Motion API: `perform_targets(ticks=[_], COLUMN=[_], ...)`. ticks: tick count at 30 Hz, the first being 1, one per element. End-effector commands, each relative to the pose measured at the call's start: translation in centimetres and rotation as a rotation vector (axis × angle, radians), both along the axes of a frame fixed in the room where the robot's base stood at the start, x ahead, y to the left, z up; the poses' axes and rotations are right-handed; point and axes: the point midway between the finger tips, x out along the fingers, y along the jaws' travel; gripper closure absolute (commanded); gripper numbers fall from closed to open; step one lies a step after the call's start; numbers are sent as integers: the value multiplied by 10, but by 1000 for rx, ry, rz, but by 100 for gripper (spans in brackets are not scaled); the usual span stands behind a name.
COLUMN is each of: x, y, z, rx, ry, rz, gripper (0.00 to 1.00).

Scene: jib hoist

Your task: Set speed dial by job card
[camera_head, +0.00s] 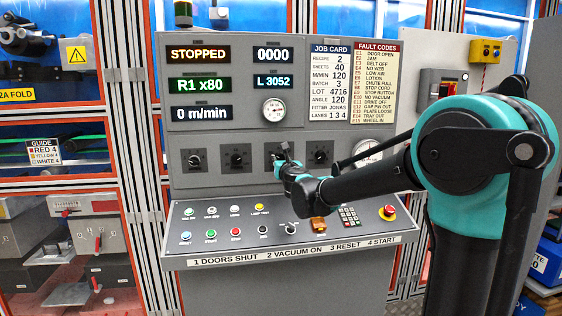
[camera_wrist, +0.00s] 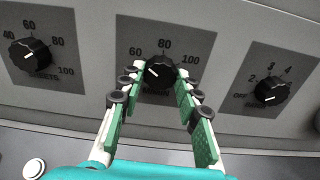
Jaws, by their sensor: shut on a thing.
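The job card (camera_head: 330,84) on the panel reads recipe 2, sheets 40, m/min 120. Several dials sit in a row below the displays. My gripper (camera_head: 287,160) is at the third dial from the left. In the wrist view, my gripper's fingers (camera_wrist: 170,85) are shut on this black dial knob (camera_wrist: 160,72), one on each side. Marks 60, 80 and 100 show around it. A white mark shows on the knob's left side; its exact setting is unclear. The fingers hide the lower scale and label. The speed display (camera_head: 202,113) reads 0 m/min.
The neighbouring dials (camera_wrist: 29,54) and (camera_wrist: 271,90) stand close on both sides. Below, a sloped console (camera_head: 240,240) carries buttons, a keypad (camera_head: 349,216) and a red stop button (camera_head: 388,212). The status display (camera_head: 198,54) reads STOPPED. A fault-code card (camera_head: 375,85) hangs beside the job card.

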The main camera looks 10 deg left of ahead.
Motion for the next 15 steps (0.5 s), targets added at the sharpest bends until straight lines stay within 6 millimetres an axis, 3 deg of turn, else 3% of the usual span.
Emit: perform_targets(ticks=[15], x=[0], y=[0], z=[0], rx=[393], ry=[113], rz=[0], gripper=[96])
